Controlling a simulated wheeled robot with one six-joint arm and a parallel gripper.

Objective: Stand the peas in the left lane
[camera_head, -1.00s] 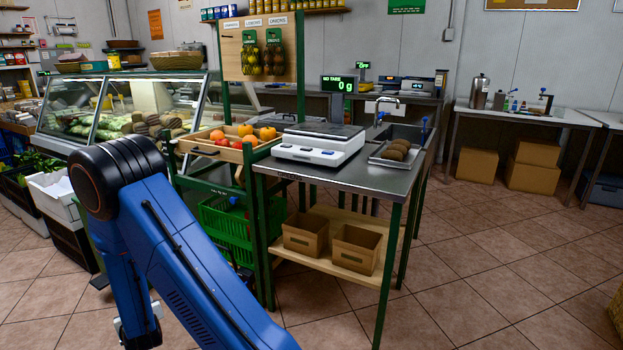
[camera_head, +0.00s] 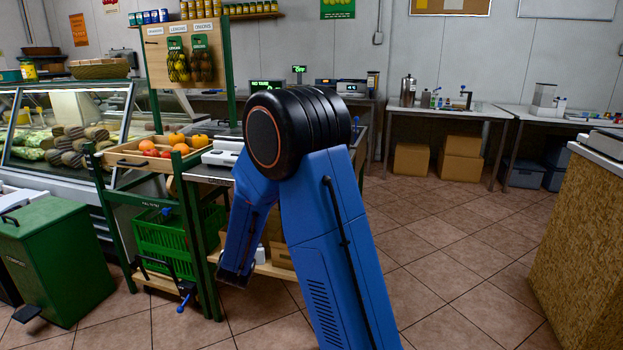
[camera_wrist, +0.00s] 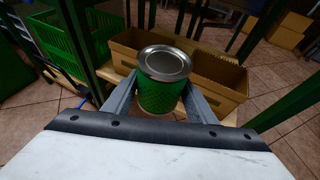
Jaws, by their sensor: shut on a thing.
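The peas look to be a green can (camera_wrist: 160,97) with a silver lid, in the middle of the wrist view. My gripper (camera_wrist: 162,88) is shut on the can, with one grey finger on each side of it. The can is upright relative to the gripper, its lid facing the wrist camera. In the head view my blue arm fills the middle, and I cannot make out the fingers or the can there. No left lane can be identified in these frames.
A green crate (camera_head: 165,240) and a produce tray (camera_head: 125,158) stand left of my arm. A green bin (camera_head: 55,262) is at far left. A speckled counter (camera_head: 580,235) stands at right. Open tiled floor (camera_head: 450,265) lies between. Cardboard boxes (camera_wrist: 220,78) sit beyond the can.

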